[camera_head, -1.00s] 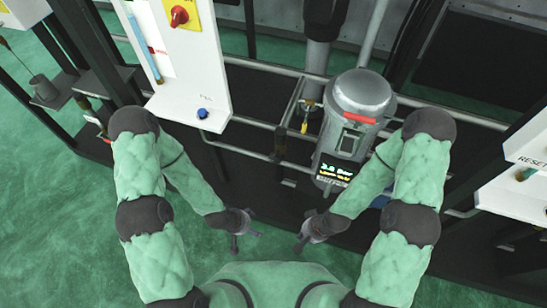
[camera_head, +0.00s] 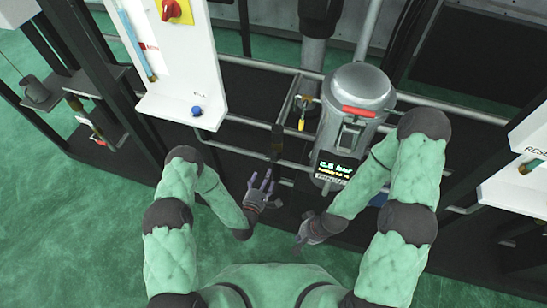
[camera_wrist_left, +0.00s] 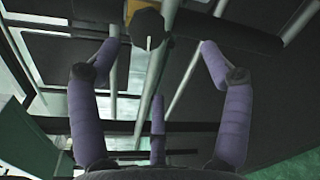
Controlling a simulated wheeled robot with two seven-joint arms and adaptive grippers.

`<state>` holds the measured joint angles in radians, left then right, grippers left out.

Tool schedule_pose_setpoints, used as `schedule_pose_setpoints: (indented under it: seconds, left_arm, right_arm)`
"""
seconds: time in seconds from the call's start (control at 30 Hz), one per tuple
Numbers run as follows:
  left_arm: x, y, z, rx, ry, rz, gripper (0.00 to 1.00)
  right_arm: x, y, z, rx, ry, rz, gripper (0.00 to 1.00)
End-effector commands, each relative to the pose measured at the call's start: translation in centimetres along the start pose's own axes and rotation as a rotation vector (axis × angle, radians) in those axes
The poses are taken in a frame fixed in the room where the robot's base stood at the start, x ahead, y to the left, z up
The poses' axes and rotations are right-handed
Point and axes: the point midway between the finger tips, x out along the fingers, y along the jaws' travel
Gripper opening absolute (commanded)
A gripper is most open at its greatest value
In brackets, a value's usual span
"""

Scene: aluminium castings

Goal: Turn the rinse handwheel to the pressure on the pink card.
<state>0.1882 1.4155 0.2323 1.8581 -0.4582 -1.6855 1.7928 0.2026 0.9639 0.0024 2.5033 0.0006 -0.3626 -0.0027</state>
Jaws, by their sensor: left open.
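My left gripper (camera_head: 263,184) is open and empty, its purple fingers pointing up toward the pipework. In the left wrist view, its spread fingers (camera_wrist_left: 157,95) frame a dark many-sided knob with a pale line (camera_wrist_left: 147,28), which lies beyond the fingertips, apart from them. It may be the rinse handwheel; a dark upright piece on the pipe (camera_head: 278,142) in the head view may be the same part. A lit display (camera_head: 335,169) on the grey cylinder shows a figure in bar, too small to read surely. My right gripper (camera_head: 301,234) is low, right of the left one; its fingers are unclear. I see no pink card.
The grey cylinder (camera_head: 361,88) with a red handle (camera_head: 360,112) stands right of the pipes. A yellow-handled valve (camera_head: 301,124) hangs beside it. A white panel (camera_head: 184,80) with a blue button (camera_head: 196,111) stands left. Green floor (camera_head: 90,220) is open at left.

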Motion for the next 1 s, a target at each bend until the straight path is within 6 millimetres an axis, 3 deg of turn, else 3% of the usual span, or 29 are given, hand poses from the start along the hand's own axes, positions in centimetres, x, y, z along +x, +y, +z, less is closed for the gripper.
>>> schedule_pose_setpoints:
  seconds: [0.13, 0.33, 0.8, 1.0]
  left_arm:
    - [0.0, 0.2, 0.6, -0.124, -0.052, 0.073, 0.78]
    - [1.1, 0.5, 0.8, -0.152, -0.068, 0.09, 0.78]
    - [8.6, 1.1, 1.2, -0.151, -0.067, 0.089, 0.78]
    - [10.3, 1.3, 1.3, -0.151, -0.064, 0.088, 0.78]
  right_arm:
    - [0.2, 0.1, 0.0, 0.0, 0.0, 0.0, 0.0]
    - [0.5, 0.2, 0.0, 0.0, 0.0, 0.0, 0.0]
    - [2.6, 0.9, -0.1, 0.0, 0.0, 0.0, 0.0]
    - [3.0, 1.1, -0.1, 0.0, 0.0, 0.0, 0.0]
